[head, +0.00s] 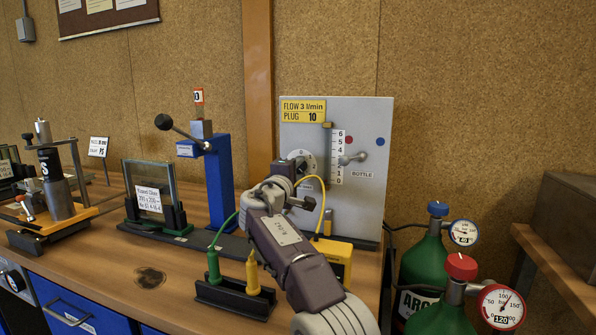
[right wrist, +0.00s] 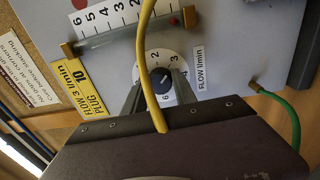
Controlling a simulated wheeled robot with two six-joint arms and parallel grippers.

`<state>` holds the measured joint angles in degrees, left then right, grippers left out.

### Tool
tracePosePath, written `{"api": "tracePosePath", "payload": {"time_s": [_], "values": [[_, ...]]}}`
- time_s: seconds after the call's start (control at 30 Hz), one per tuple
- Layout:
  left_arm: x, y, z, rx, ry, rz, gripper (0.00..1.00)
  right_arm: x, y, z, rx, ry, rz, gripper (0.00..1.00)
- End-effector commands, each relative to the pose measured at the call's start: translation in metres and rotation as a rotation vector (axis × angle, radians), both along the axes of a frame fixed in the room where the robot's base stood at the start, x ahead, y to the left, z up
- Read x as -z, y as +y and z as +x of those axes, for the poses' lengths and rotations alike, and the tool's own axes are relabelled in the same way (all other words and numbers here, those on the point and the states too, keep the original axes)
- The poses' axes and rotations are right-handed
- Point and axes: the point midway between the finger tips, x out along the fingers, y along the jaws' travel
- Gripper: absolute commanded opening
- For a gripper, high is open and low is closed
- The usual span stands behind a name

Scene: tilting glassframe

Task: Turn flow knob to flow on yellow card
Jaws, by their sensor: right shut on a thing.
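The yellow card (head: 303,111) at the top left of the grey panel reads FLOW 3 l/min, PLUG 10; it also shows in the right wrist view (right wrist: 82,88). The flow knob (right wrist: 161,80) is dark, on a white numbered dial (right wrist: 174,62) labelled FLOW l/min. My right gripper (right wrist: 160,92) has its fingers on both sides of the knob and is shut on it. In the head view my right gripper (head: 299,166) covers part of the dial. I cannot read the knob's exact setting. My left gripper is not in view.
A yellow hose (right wrist: 147,60) crosses in front of the dial. Green and yellow plugs (head: 253,272) stand in a black holder. Gas bottles (head: 425,262) stand at the right.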

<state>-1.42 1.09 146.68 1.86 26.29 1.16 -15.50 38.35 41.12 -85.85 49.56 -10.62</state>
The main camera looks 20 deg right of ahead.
Motion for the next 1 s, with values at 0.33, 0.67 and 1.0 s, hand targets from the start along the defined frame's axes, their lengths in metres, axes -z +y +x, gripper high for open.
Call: {"api": "tracePosePath", "payload": {"time_s": [0.33, 0.67, 1.0], "values": [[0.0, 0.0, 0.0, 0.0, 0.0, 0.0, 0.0, 0.001, 0.0, 0.0, 0.001, 0.001, 0.0, 0.55], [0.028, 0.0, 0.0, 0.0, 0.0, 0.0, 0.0, 0.009, 0.028, -0.041, -0.004, 0.001, -0.002, 0.55], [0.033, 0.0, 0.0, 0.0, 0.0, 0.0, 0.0, 0.007, 0.051, -0.075, 0.0, 0.002, 0.0, 0.55]]}}
